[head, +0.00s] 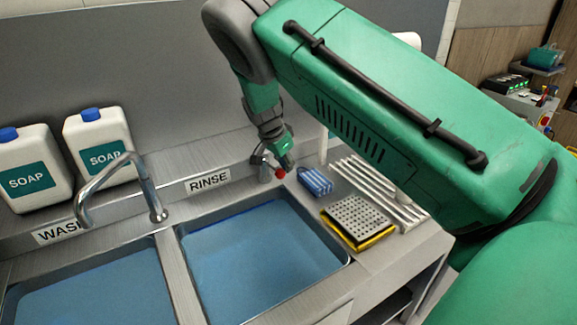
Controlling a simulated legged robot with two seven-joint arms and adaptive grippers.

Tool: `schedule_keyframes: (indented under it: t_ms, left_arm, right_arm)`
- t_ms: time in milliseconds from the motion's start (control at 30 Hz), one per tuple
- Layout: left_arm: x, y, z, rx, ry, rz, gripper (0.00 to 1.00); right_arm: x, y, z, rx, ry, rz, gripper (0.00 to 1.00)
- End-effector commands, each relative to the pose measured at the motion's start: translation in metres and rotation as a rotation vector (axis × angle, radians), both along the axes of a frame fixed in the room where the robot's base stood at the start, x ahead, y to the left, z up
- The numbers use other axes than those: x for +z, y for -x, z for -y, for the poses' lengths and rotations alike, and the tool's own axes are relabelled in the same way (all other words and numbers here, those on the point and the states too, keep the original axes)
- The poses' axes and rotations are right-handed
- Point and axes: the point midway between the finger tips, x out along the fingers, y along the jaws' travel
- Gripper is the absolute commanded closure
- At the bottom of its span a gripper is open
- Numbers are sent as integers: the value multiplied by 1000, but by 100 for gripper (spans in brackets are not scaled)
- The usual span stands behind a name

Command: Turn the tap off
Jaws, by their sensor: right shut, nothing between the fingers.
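The rinse tap (262,165) stands behind the right-hand basin, beside the RINSE label (208,181). It is partly hidden by my gripper. A small red part (280,173) shows at its right side, just below my fingers. My right gripper (286,163) points down at the tap, shut and empty, at or very close to the red part; I cannot tell whether they touch. A second, curved metal tap (120,170) rises behind the left basin near the WASH label. I cannot make out running water. My left gripper is not in view.
The wash basin (95,292) and rinse basin (245,255) both look filled with blue. Two soap jugs (100,145) stand at the back left. A blue brush (315,182), a grey perforated block on yellow (357,220) and white drying bars (375,190) lie right of the basins.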

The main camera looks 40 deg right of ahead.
Motion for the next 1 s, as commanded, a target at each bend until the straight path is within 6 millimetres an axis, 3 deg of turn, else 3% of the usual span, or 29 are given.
schedule_keyframes:
  t_ms: [567,767,1000]
  left_arm:
    - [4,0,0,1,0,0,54]
    - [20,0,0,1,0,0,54]
    - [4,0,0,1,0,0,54]
  right_arm:
    - [2,2,7,2,-7,-2,100]
    - [19,15,37,3,-8,4,100]
    - [69,5,16,9,-4,9,100]
